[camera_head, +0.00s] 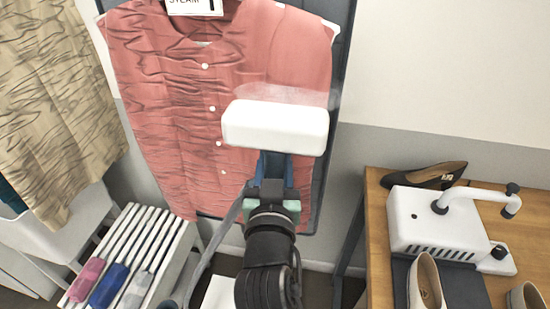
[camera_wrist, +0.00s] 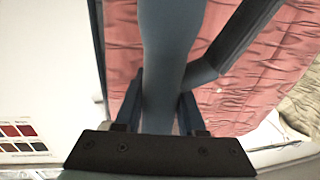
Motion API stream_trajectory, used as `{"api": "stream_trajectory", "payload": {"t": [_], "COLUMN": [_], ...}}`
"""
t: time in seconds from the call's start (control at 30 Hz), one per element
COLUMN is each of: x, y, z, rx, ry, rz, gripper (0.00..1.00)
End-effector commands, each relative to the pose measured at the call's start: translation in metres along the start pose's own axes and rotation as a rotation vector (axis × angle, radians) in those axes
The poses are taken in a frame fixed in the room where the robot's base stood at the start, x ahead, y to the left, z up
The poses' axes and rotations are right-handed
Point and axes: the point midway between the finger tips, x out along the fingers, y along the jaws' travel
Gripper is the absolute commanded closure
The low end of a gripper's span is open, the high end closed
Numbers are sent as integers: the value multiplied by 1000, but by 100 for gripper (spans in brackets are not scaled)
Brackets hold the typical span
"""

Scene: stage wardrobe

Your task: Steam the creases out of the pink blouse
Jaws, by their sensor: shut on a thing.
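The pink blouse (camera_head: 185,85) hangs upright on a dark-framed board in the head view. Its left half shows many dark creases; its right half looks mostly smooth. My gripper (camera_head: 271,185) is shut on the blue-grey handle of the steamer (camera_head: 275,127). The white steamer head is in front of the blouse's right half, with a faint cloud of steam above it. I cannot tell whether it touches the cloth. In the wrist view the steamer handle (camera_wrist: 168,60) stands between the fingers, and creased pink cloth (camera_wrist: 255,85) shows to the right.
A creased beige garment (camera_head: 55,95) hangs at left. Below it a white slatted rack (camera_head: 135,250) holds pink, blue and grey rolls. At right a wooden table (camera_head: 378,235) carries a white machine (camera_head: 430,222) with a bent arm, a black shoe (camera_head: 425,177) and pale shoes (camera_head: 425,280).

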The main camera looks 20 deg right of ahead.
Motion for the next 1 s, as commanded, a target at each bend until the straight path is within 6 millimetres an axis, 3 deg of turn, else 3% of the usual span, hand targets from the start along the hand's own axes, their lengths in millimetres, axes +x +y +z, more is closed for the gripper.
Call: {"api": "stream_trajectory", "payload": {"t": [1.0], "x": [0], "y": [0], "z": [46], "rx": [0], "ry": [5], "rz": [0], "gripper": [100]}}
